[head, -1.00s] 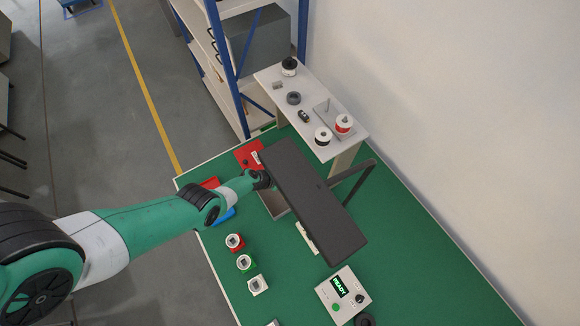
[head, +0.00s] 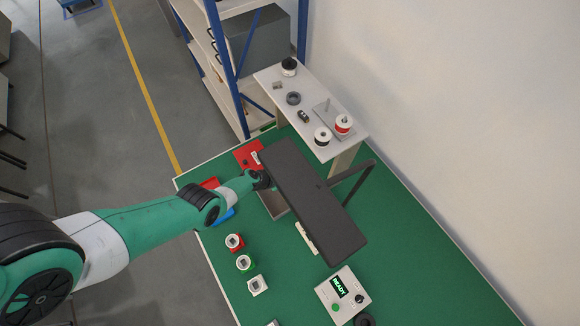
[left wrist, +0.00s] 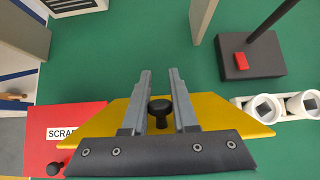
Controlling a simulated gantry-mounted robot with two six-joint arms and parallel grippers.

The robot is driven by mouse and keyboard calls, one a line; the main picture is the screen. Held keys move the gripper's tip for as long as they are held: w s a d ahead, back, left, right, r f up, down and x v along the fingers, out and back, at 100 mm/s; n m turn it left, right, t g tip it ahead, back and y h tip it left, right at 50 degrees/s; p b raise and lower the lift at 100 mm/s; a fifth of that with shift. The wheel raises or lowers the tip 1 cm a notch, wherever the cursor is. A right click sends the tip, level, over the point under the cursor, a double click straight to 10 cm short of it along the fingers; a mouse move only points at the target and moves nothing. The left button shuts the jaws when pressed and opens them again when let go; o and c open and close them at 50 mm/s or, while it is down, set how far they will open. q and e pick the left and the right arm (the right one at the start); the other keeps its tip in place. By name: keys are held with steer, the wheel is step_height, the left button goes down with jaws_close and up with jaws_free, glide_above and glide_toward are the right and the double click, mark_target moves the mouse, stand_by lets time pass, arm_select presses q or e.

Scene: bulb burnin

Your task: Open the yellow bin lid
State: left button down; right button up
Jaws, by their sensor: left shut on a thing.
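The yellow bin lid (left wrist: 232,115) lies under my left gripper (left wrist: 160,78) in the left wrist view, partly covered by the fingers and the dark gripper body. Its black knob (left wrist: 160,107) is between the two grey fingers, which are shut on it. Whether the lid is raised or tilted cannot be told. In the head view my left gripper (head: 262,181) is beside the long dark overhead panel, and the yellow lid is hidden there. My right gripper is in neither view.
A red SCRAP bin (left wrist: 82,122) with a black knob stands beside the yellow lid. The dark panel (head: 312,200) hangs over the green table (head: 410,250). A READY tester (head: 343,296) and several small coloured sockets (head: 235,241) stand nearer. A white side table (head: 275,80) is behind.

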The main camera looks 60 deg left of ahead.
arm_select(q)
steer(key=shift+s+f, duration=0.2)
steer(key=shift+f, duration=0.05)
steer(key=c, duration=0.7)
jaws_free()
steer(key=shift+r, duration=0.1)
steer(key=p+v, duration=0.2)
steer(key=p, duration=0.1)
steer(key=p+v, duration=0.5)
steer(key=v, duration=0.1)
steer(key=shift+w+r+p, duration=0.25)
steer(key=shift+r+p, duration=0.15)
steer(key=shift+r, duration=0.05)
steer(key=shift+s+r+b, duration=0.35)
steer(key=shift+s+r, duration=0.1)
steer(key=shift+s, duration=0.3)
steer(key=shift+s+r+b, duration=0.3)
steer(key=shift+s+r, duration=0.1)
steer(key=shift+s, duration=0.3)
steer(key=shift+c, duration=0.3)
